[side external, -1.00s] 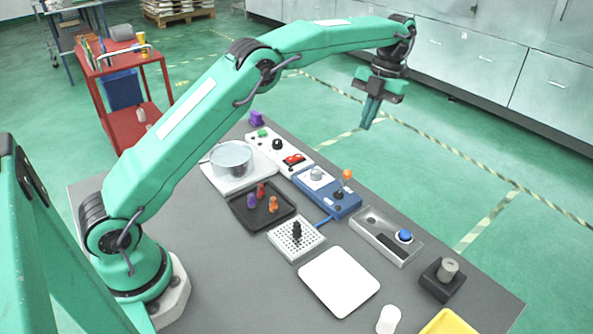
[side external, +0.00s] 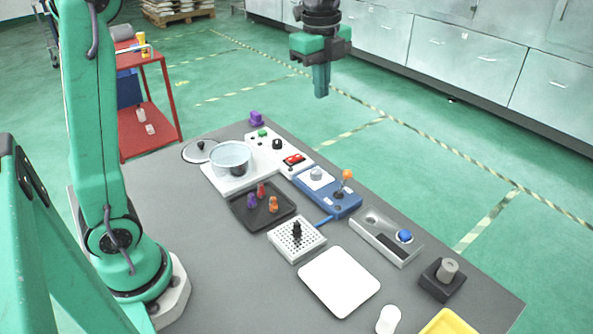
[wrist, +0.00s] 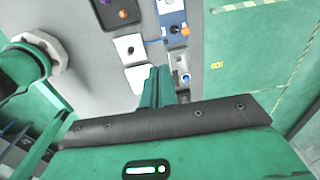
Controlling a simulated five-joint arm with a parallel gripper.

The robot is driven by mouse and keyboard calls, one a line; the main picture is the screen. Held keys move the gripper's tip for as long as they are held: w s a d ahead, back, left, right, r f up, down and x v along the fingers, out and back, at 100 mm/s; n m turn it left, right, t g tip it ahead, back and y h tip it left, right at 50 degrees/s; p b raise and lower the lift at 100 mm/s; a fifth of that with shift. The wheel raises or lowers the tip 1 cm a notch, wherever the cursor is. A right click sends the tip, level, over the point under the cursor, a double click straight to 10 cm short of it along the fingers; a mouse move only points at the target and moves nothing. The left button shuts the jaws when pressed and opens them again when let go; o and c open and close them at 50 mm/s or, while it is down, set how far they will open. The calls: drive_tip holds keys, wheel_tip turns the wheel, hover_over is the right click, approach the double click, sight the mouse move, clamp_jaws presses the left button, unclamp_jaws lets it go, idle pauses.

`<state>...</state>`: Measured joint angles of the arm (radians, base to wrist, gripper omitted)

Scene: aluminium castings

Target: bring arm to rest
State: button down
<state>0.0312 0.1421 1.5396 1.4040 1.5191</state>
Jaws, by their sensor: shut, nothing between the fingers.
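My gripper (side external: 321,82) hangs in the air high above the far part of the table, pointing down. Its green fingers are shut together with nothing between them. In the wrist view the shut fingers (wrist: 157,86) also show, with the table top far below them. My upper arm stands nearly upright at the left of the side view, and its upper end runs out of the picture.
The grey table (side external: 190,240) holds a pot (side external: 231,157) on a white plate, a lid (side external: 200,150), a dark tray (side external: 240,211) with small pieces, a blue joystick box (side external: 327,194) and a white pad (side external: 339,282). A red cart (side external: 150,110) stands behind.

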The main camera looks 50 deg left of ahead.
drive_tip(key=s+f+n+t, duration=0.2)
drive_tip(key=s+f+n, duration=0.1)
drive_tip(key=s+n, duration=0.6)
drive_tip(key=s+a+f+n+t, duration=0.1)
drive_tip(key=s+f+n+t, duration=0.2)
drive_tip(key=s+n, duration=0.5)
drive_tip(key=s, duration=0.3)
drive_tip(key=shift+s+a+f+n, duration=0.15)
drive_tip(key=shift+s+f+n, duration=0.1)
drive_tip(key=shift+n, duration=0.15)
